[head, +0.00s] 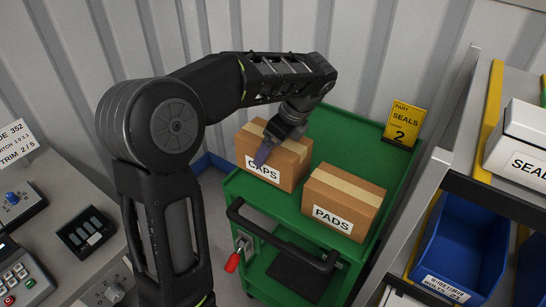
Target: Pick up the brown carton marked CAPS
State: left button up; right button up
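The brown carton marked CAPS (291,171) stands at the left end of the top of a green cart, its white label facing me. My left gripper (264,153) reaches down over the carton from above. One finger shows in front of the carton's top front edge and covers a little of the label. The other finger is hidden, so I cannot tell whether the gripper is closed on the carton. The carton appears to rest on the cart. My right gripper is not in view.
A similar carton marked PADS (339,204) stands close on the right. A yellow SEALS 2 sign (404,123) is at the cart's back right. The green cart (345,138) has a black handle (275,243) in front. A shelf with a blue bin (459,245) stands right; a console is left.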

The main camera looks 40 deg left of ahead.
pick_arm(q)
notch_tip(320, 180, up, 5)
